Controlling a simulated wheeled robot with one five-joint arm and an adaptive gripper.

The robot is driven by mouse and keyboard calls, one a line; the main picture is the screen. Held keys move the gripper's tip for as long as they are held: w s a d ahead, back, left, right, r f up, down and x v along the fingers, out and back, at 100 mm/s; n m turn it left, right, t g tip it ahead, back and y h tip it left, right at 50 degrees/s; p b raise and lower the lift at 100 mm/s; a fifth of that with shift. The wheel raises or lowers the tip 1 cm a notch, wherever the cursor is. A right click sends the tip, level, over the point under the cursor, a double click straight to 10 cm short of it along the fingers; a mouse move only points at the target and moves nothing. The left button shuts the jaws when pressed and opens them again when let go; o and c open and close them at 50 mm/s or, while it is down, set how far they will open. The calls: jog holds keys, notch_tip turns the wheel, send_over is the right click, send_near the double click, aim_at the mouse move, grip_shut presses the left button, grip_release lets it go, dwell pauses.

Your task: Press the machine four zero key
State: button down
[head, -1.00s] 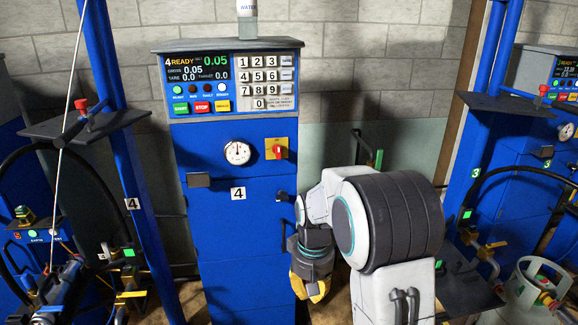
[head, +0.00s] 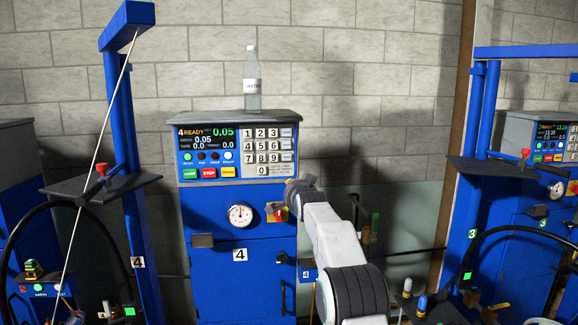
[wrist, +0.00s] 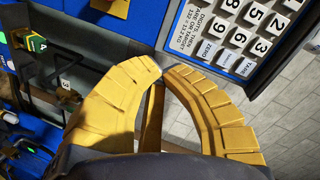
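The blue machine marked 4 (head: 240,255) stands in the middle of the head view. Its zero key (head: 262,170) sits alone below the 7-8-9 row of its keypad. My gripper (head: 292,200) is low and right of that key, apart from it, beside the panel's lower right corner; its fingers are hard to make out there. In the wrist view my gripper's yellow fingers (wrist: 160,72) curve together with tips meeting, nothing between them. The keypad (wrist: 246,40) shows tilted at the upper right, beyond the fingertips; the zero digit key is not seen there.
A water bottle (head: 252,80) stands on the machine's top. Below the panel are a gauge (head: 240,216) and a red switch (head: 279,215) on a yellow plate, partly covered by my arm. Machine 3 (head: 510,225) stands at the right. A blue post (head: 130,170) rises at the left.

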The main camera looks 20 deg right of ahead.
jog(key=r+m, duration=0.1)
jog(key=m, duration=0.1)
jog(key=r+m+t, duration=0.1)
jog(key=r+m, duration=0.1)
jog(key=r+m+t, duration=0.1)
jog(key=r+m, duration=0.1)
jog(key=shift+w+r+m, duration=0.1)
jog(key=shift+w+m, duration=0.25)
jog(key=shift+m, duration=0.05)
